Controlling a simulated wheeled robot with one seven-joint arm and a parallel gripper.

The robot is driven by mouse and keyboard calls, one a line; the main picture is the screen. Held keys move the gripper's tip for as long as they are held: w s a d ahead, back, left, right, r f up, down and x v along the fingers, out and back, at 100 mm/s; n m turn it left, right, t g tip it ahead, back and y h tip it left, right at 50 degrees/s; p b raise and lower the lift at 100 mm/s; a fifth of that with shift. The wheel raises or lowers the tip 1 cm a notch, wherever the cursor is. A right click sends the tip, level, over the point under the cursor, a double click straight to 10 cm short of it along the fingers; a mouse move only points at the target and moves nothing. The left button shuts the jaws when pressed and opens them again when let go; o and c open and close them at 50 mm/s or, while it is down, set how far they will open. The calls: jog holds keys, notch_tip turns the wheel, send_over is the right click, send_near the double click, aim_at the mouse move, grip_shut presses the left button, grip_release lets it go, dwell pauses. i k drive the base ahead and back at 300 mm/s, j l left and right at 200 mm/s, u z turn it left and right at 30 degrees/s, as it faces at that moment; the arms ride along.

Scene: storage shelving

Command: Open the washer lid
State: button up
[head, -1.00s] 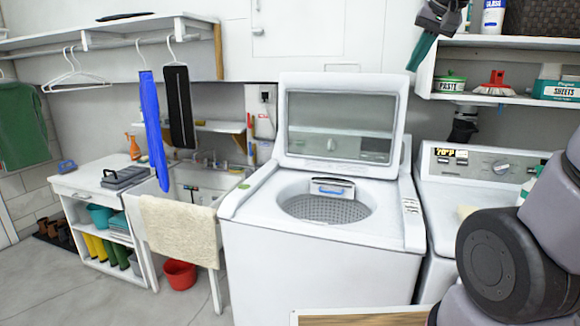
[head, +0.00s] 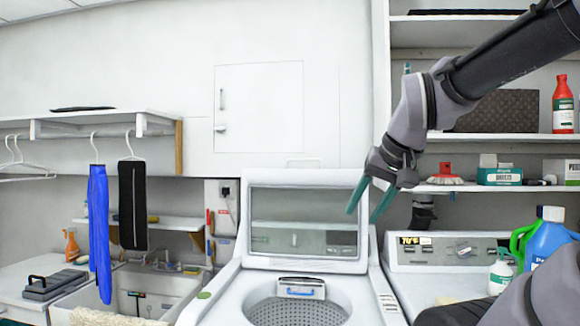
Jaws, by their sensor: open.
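The washer (head: 215,291) stands low in the middle of the head view. Its lid (head: 304,178), white with a glass window, stands raised at the back, and the perforated drum (head: 296,311) shows below it. My gripper (head: 370,205) is at the lid's upper right corner with its two teal fingers apart and pointing down. One finger overlaps the lid's right edge in the picture; I cannot tell whether it touches. Nothing shows between the fingers.
A second machine (head: 420,270) with a control panel stands to the right, with bottles (head: 549,236) near it. Shelves (head: 470,137) rise behind my arm. A sink (head: 150,290) and hanging clothes (head: 133,205) are at left.

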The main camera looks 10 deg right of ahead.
aim_at(320, 179)
jog(key=i+j, duration=0.2)
jog(key=j, duration=0.2)
jog(key=i+j, duration=0.2)
jog(key=j, duration=0.2)
jog(key=i+j, duration=0.2)
jog(key=j, duration=0.15)
jog(key=z, duration=0.05)
